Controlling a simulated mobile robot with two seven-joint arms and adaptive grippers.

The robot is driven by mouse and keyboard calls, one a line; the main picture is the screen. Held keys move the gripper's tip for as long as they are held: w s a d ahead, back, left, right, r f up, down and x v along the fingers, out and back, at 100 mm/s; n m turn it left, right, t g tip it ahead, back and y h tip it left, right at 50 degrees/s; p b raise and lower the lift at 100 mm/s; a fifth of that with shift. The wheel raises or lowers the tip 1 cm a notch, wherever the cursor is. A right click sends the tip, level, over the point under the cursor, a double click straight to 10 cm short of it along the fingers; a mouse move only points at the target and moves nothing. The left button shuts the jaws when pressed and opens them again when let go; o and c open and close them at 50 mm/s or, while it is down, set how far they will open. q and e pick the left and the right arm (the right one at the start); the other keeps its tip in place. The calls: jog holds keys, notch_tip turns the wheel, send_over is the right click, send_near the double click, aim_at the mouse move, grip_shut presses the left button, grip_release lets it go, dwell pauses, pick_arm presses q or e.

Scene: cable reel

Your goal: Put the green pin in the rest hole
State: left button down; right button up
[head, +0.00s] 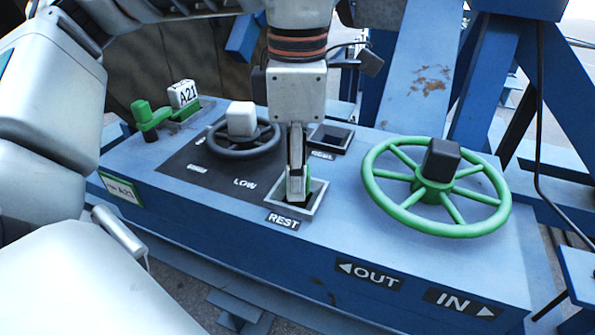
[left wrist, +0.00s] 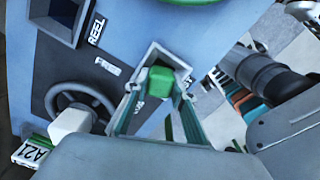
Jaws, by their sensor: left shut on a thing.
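The green pin (head: 307,190) shows only in part, at the tips of my left gripper (head: 296,190), which points straight down and is shut on it. The pin is within the outline of the square grey-framed rest hole (head: 318,203), behind the REST label (head: 283,220). In the left wrist view the pin's green block (left wrist: 160,80) shows between the fingers, over the frame of the hole (left wrist: 178,60). The pin's lower end is hidden, so how deep it sits cannot be told. My right gripper is not in view.
A second square hole (head: 332,137) labelled REEL lies behind. A dark handwheel (head: 240,147) with a white knob stands left, a green handwheel (head: 380,175) right.

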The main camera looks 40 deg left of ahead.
pick_arm(q)
jog(key=shift+r, duration=0.15)
jog(key=c, duration=1.7)
grip_release()
jog(key=shift+f, duration=0.2)
jog(key=shift+r, duration=0.1)
notch_tip(320, 180, up, 12)
jog(key=p, duration=0.2)
